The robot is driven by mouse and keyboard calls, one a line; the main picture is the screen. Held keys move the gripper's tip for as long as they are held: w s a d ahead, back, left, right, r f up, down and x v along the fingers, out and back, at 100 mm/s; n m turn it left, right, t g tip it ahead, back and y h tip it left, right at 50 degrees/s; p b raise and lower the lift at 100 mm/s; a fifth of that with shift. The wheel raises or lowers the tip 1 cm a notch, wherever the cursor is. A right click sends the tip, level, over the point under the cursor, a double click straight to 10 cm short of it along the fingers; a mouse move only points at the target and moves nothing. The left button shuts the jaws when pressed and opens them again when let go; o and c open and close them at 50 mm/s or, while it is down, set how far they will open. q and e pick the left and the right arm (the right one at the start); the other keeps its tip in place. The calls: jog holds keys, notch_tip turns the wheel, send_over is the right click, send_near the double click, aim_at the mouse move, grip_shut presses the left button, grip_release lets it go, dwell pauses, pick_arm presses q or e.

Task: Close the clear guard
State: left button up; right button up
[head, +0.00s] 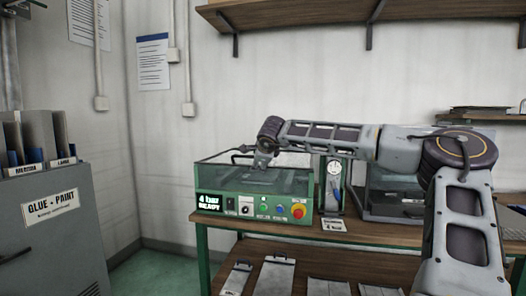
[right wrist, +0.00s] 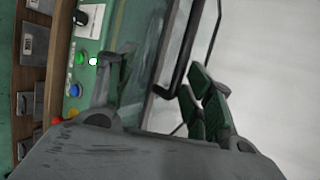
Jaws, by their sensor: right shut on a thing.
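The clear guard (head: 221,174) is a transparent, dark-edged cover on top of the green machine (head: 216,208). In the head view it looks low over the machine; I cannot tell whether it is fully down. In the right wrist view, the gripper's two fingers (right wrist: 160,92) show, with the guard's dark bar (right wrist: 186,48) beside the right finger. The gripper is shut on the guard, though the exact contact is partly hidden. My left gripper is not in view.
The machine's front has a green button, a blue button and a red-yellow knob (head: 298,211). A gauge unit (head: 334,172) stands to its right, with a dark clear-sided box (head: 385,205) beyond. The wooden bench (head: 390,236) holds them. A grey cabinet (head: 50,240) stands at left.

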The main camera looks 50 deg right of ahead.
jog(key=v, duration=1.1)
jog(key=shift+w, duration=0.25)
jog(key=shift+a, duration=0.1)
dwell(0.5)
